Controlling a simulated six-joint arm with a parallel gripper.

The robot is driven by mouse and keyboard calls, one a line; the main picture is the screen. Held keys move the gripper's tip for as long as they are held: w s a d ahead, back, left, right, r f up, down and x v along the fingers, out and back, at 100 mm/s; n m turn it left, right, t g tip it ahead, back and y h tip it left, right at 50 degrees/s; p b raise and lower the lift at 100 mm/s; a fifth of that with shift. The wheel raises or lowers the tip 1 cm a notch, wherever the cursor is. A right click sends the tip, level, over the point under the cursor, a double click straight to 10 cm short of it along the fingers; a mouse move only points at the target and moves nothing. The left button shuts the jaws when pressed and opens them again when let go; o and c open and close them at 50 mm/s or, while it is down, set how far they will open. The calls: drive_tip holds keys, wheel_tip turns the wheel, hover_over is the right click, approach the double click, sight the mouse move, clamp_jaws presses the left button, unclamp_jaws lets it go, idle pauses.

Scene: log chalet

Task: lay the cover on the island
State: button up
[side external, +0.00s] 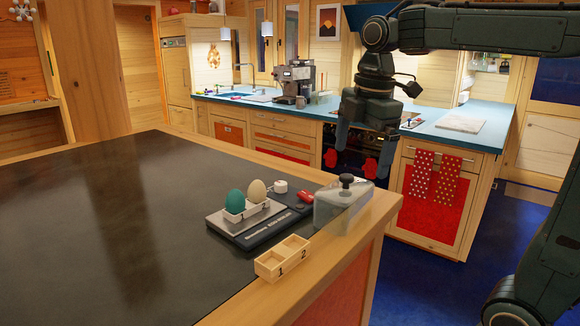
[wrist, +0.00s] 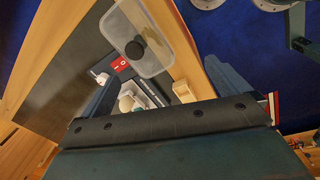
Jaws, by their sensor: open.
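The cover (side external: 330,211) is a clear, box-like lid with a dark knob (side external: 346,181) on top. It rests upright at the right end of the island (side external: 90,220), near the wooden edge. In the wrist view the cover (wrist: 153,20) shows at the top centre, partly over the wooden rim. My gripper (side external: 362,163) is open and empty, pointing down just above and slightly right of the knob in the side view. In the wrist view the knob (wrist: 135,48) lies ahead of the two fingers, apart from both.
Left of the cover is a black device (side external: 262,229) with a teal egg (side external: 236,201) and a cream egg (side external: 256,191) in a holder, plus a red switch (side external: 305,197). A wooden two-cell box (side external: 282,258) stands at the front edge. The island's left is clear.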

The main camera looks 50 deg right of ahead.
drive_tip(key=s+a+f+m+t, duration=0.4)
drive_tip(key=s+f+m, duration=0.4)
drive_tip(key=s+m, duration=0.5)
drive_tip(key=shift+a+f+m, duration=0.25)
drive_tip(key=shift+a+m, duration=0.05)
drive_tip(key=shift+a, duration=0.5)
